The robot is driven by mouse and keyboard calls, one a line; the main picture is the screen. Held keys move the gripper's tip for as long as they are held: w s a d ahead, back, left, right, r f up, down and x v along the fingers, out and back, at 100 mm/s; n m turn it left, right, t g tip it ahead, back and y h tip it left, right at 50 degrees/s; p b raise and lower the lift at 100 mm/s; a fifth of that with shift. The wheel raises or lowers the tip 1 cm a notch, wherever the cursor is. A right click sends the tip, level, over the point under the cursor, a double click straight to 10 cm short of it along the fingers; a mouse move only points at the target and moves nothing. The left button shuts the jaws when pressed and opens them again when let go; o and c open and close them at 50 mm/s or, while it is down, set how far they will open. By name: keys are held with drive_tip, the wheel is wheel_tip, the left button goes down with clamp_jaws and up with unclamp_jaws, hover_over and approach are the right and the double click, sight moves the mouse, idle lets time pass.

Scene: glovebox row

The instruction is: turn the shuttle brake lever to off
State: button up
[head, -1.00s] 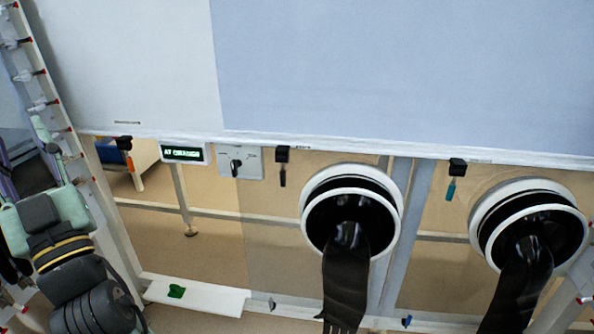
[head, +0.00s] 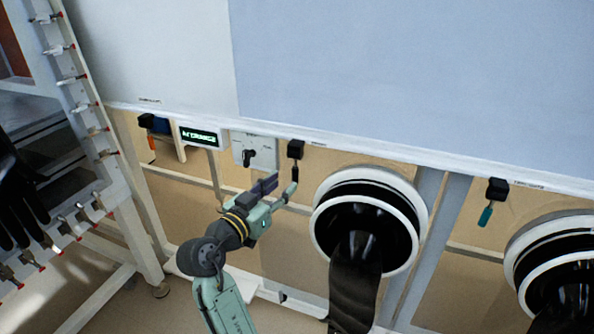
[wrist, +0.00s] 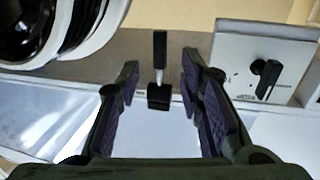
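A lever with a black mount and a black-gripped handle (head: 295,173) hangs under the cabinet's lower edge, left of the nearer glove port. It also shows in the wrist view (wrist: 160,50), where it lies between my finger lines, handle pointing up in that picture. My gripper (head: 277,187) is open and empty just below and left of this handle, apart from it as far as I can tell. A white plate with a black turning lever (head: 248,157) is just left of it; in the wrist view this lever (wrist: 266,78) is at the right. Labels are too small to read, so I cannot tell which is the shuttle brake.
A green-lit display (head: 200,136) is left of the plate. An orange-handled lever (head: 152,150) hangs farther left and a teal-handled one (head: 486,216) to the right. Glove ports (head: 405,205) with dangling black gloves bulge outward at the right. A rack with pegs (head: 95,130) stands at the left.

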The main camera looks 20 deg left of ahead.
sight(293, 175)
drive_tip(key=p+x, duration=0.1)
drive_tip(key=x, duration=0.5)
drive_tip(key=shift+w+d, duration=0.15)
drive_tip(key=shift+w, duration=0.2)
drive_tip(key=shift+c, duration=0.6)
clamp_jaws()
